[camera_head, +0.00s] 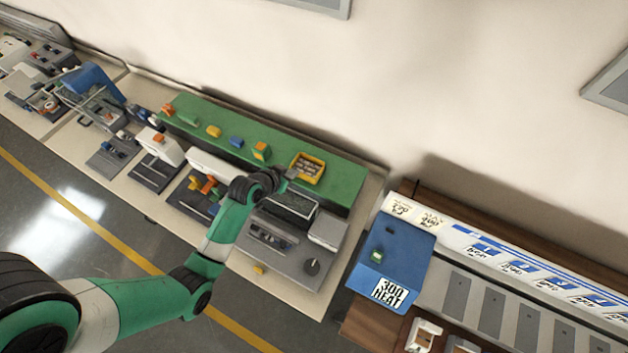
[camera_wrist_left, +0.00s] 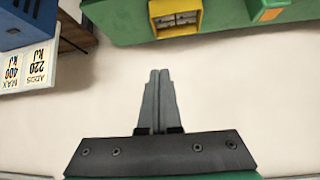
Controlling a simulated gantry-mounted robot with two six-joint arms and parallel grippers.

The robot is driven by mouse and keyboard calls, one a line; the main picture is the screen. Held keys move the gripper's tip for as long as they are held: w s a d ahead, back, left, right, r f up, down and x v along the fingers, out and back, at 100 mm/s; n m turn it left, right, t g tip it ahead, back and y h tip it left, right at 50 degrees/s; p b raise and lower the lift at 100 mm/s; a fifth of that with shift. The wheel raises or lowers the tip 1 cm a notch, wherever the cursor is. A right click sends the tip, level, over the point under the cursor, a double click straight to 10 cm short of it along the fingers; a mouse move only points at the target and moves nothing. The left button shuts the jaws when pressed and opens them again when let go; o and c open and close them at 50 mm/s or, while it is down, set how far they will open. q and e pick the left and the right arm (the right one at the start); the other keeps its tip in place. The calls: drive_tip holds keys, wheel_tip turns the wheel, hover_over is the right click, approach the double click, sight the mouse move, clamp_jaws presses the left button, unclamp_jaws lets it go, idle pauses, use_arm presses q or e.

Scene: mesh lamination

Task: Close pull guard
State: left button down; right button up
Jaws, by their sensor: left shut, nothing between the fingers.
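My left gripper (camera_head: 291,174) is above the green shelf, just left of the yellow tray, in the head view. Its two grey fingers are pressed together and empty in the left wrist view (camera_wrist_left: 158,100). Below it in the head view stands a grey machine (camera_head: 285,262) with a dark ribbed block (camera_head: 289,207) and a pale box (camera_head: 327,229). I cannot tell for sure which part is the pull guard, or whether it is open or closed. The machine is not in the left wrist view. My right gripper is in neither view.
The yellow tray (camera_head: 307,167) sits on the green shelf (camera_head: 345,186), with small coloured blocks to its left. A blue unit (camera_head: 400,250) marked "300 HEAT" stands to the right. Several other machines line the bench to the left. The pale wall behind is bare nearby.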

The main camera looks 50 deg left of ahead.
use_arm(q)
drive_tip(key=n+g, duration=0.1)
hover_over(283, 202)
drive_tip(key=a, duration=0.1)
wheel_tip(283, 202, down, 3)
drive_tip(key=b+x, duration=0.2)
drive_tip(key=x, duration=0.1)
drive_tip(key=b+x, duration=0.2)
drive_tip(key=b, duration=0.1)
drive_tip(key=shift+a+f, duration=0.25)
drive_tip(key=shift+f, duration=0.2)
drive_tip(key=f, duration=0.2)
drive_tip(key=shift+w+a+f, duration=0.15)
drive_tip(key=shift+w+f, duration=0.15)
drive_tip(key=shift+f, duration=0.1)
drive_tip(key=shift+s+f+p, duration=0.1)
drive_tip(key=shift+s+p, duration=0.3)
drive_tip(key=shift+s+d, duration=0.1)
drive_tip(key=shift+d, duration=0.15)
